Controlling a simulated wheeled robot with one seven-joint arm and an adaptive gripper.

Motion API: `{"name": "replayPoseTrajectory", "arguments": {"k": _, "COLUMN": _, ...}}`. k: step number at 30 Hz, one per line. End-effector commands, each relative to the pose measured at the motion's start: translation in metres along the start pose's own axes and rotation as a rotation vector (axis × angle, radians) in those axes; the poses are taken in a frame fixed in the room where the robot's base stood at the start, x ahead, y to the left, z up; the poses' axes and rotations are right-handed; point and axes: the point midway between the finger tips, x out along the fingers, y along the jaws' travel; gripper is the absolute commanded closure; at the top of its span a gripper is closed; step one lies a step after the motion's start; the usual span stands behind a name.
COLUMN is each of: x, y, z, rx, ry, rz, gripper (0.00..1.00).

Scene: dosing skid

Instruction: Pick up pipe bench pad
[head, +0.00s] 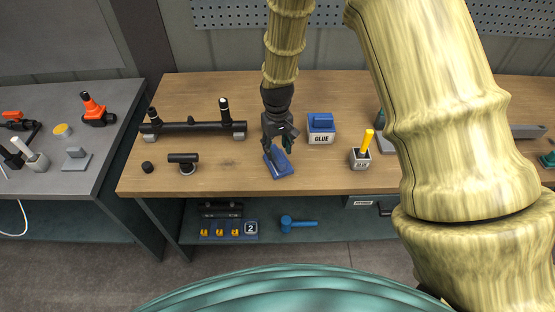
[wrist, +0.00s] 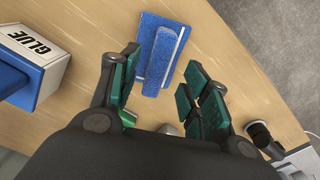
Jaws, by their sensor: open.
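The blue pad (head: 283,170) lies flat on the wooden bench, near its front edge. I take it for the pipe bench pad. In the wrist view it is a narrow blue block (wrist: 158,62) on a wider blue base with a pale strip. My gripper (head: 280,147) is open and points down over the pad. In the wrist view the gripper (wrist: 162,68) has its green fingers apart, with the block's near end in line with the gap between them. The jaws look empty. In the head view my gripper hides part of the pad; contact cannot be told.
A white GLUE box (head: 320,138) with a blue block on top stands right of my gripper. A small holder with a yellow-handled tool (head: 360,158) is farther right. A long black pipe (head: 195,127) on supports and a black T-piece (head: 186,160) are left.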

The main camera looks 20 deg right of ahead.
Motion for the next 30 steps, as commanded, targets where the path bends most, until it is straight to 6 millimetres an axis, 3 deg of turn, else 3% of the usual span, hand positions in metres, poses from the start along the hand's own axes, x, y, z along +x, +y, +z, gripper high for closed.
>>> {"name": "replayPoseTrajectory", "arguments": {"k": 12, "x": 0.034, "y": 0.003, "z": -0.002, "rx": 0.000, "ry": -0.002, "rz": 0.000, "gripper": 0.54}}
{"name": "replayPoseTrajectory", "arguments": {"k": 23, "x": 0.040, "y": 0.003, "z": -0.003, "rx": 0.000, "ry": 0.001, "rz": 0.000, "gripper": 0.54}}
{"name": "replayPoseTrajectory", "arguments": {"k": 30, "x": 0.039, "y": 0.003, "z": -0.003, "rx": 0.000, "ry": 0.000, "rz": 0.000, "gripper": 0.95}}
